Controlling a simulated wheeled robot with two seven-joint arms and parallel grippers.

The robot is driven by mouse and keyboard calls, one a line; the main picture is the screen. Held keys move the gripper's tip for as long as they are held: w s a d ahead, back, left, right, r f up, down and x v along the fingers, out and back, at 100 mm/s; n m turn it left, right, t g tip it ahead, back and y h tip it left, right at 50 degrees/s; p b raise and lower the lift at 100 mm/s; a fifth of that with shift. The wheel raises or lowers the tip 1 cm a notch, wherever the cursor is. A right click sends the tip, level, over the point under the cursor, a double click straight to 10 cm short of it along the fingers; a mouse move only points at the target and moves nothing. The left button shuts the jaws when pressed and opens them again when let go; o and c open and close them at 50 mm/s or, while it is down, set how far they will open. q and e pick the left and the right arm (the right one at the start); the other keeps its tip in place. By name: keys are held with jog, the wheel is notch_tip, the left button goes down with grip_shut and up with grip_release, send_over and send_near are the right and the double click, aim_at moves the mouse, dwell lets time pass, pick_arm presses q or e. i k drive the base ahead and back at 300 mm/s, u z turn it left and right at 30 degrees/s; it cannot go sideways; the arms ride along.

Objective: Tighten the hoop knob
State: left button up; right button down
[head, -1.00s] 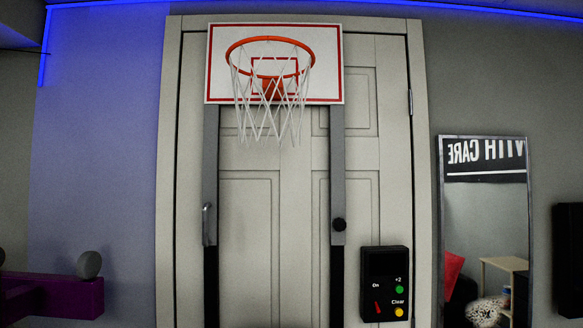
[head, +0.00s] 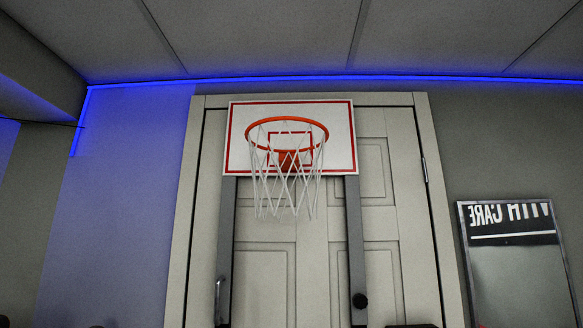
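The basketball hoop's white backboard (head: 340,115) with red lines hangs high on the pale door in the head view. Its orange rim (head: 287,119) carries a white net (head: 286,190). Two grey uprights run down from the backboard. The round black knob (head: 360,300) sits on the lower part of the right upright (head: 355,235). I cannot tell from here how tight it is.
A metal door handle (head: 218,300) is at the door's lower left. A mirror (head: 515,270) leans or hangs on the wall to the right. The top edge of a dark box (head: 411,326) just shows at the bottom. The ceiling (head: 260,40) fills the top.

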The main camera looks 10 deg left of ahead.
aim_at(360, 301)
jog(key=z, duration=2.1)
jog(key=i, duration=2.4)
jog(key=u, duration=2.3)
